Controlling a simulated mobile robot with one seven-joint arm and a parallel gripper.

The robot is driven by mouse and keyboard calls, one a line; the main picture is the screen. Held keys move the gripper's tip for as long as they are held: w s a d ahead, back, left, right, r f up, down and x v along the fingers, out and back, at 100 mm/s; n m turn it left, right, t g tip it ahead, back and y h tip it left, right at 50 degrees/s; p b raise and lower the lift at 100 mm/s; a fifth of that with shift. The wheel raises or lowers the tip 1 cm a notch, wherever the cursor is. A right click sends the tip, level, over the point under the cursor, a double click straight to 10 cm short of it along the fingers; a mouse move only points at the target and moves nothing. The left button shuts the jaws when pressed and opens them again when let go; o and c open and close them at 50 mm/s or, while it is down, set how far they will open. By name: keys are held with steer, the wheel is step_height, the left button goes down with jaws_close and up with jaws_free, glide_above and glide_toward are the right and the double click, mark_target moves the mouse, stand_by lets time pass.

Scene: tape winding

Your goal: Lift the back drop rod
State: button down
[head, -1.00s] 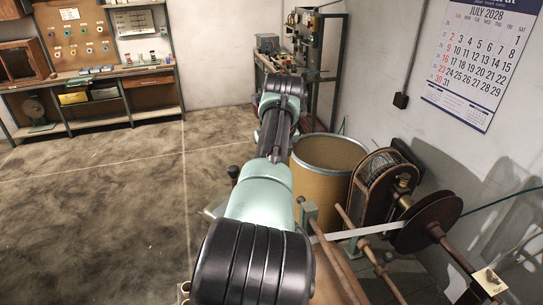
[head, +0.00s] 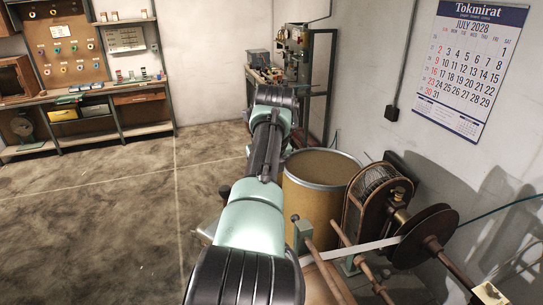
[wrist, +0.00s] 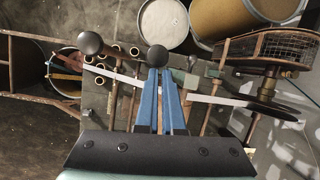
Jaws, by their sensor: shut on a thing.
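In the wrist view my gripper (wrist: 159,76) has blue fingers close together, shut on what seems to be a rod with a black ball knob (wrist: 158,57) just beyond the fingertips. The gripped part is hidden between the fingers. A second rod with a black ball knob (wrist: 90,43) stands to the left, apart from my gripper. A pale tape (wrist: 118,77) runs from the left, passes behind the fingers and goes on toward a dark reel (wrist: 268,108) at right. The tape (head: 350,248) and reel (head: 426,235) also show in the head view, where my gripper is out of sight.
A tan drum (head: 318,200) stands beyond the brown rails, next to a caged machine (head: 379,205). In the wrist view several small brass-rimmed tubes (wrist: 115,60) and a round white lid (wrist: 164,22) lie close beyond my gripper. Open floor (head: 90,215) is at left.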

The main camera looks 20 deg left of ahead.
steer(key=r, duration=0.1)
steer(key=w+a, duration=0.1)
steer(key=r+t, duration=0.1)
steer(key=shift+w+a+r+y, duration=0.25)
steer(key=shift+a+r+y, duration=0.05)
steer(key=shift+a+b, duration=0.2)
steer(key=shift+b, duration=0.15)
steer(key=shift+r+b, duration=0.25)
steer(key=shift+b, duration=0.2)
steer(key=s+d+f+b+v, duration=0.1)
steer(key=d+b+v, duration=0.1)
steer(key=v, duration=0.9)
steer(key=shift+s+g+b, duration=0.25)
steer(key=shift+g+b, duration=0.15)
steer(key=shift+b, duration=0.3)
